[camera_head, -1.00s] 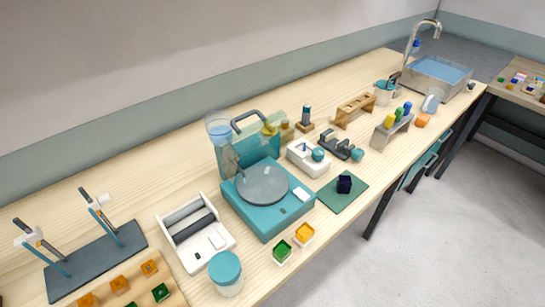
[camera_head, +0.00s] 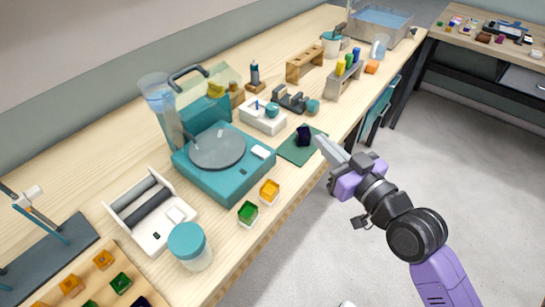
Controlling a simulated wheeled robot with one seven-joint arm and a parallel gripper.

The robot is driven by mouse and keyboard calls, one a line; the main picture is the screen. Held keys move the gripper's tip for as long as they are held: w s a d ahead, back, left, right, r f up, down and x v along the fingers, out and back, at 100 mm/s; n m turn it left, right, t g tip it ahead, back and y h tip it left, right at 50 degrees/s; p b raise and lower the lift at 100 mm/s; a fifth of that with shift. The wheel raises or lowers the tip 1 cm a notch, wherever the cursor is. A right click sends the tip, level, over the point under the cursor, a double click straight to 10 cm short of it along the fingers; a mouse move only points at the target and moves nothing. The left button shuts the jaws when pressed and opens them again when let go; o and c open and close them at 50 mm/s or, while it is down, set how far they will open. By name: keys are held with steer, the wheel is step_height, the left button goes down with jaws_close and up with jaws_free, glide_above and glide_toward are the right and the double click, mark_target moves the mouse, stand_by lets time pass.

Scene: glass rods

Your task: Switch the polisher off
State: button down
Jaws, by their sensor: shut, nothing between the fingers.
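The polisher is a teal box (camera_head: 225,182) with a round grey disc (camera_head: 217,147) on top, standing on the bench left of centre. A white rocker switch (camera_head: 260,153) sits on its right front corner; its on or off position is too small to tell. My gripper (camera_head: 320,140) comes in from the right, over the bench's front edge. It is shut and empty, with its tips right of the switch and apart from it, near the dark cube on the green mat.
A dark blue cube (camera_head: 304,133) sits on a green mat (camera_head: 291,156) between the polisher and my gripper. Orange (camera_head: 269,191) and green (camera_head: 248,212) pieces in small trays stand in front of the polisher. A teal-lidded jar (camera_head: 188,242) is at the front left.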

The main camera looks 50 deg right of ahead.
steer(key=a+n+y, duration=0.1)
steer(key=y, duration=0.1)
steer(key=w+f+n+y+b, duration=0.1)
steer(key=n+y, duration=0.1)
steer(key=w+a+f+n+g+y, duration=0.1)
steer(key=n+y, duration=0.1)
steer(key=shift+w+a+y, duration=0.25)
steer(key=shift+a+y, duration=0.1)
steer(key=shift+y, duration=0.05)
steer(key=p, duration=0.1)
glide_above(260, 152)
steer(key=s, duration=0.4)
step_height(260, 152, down, 2)
steer(key=shift+w+d+f, duration=0.1)
steer(key=shift+d+f, duration=0.05)
steer(key=shift+f, duration=0.95)
steer(key=shift+d+f, duration=0.15)
steer(key=shift+f, duration=0.9)
steer(key=shift+f, duration=0.15)
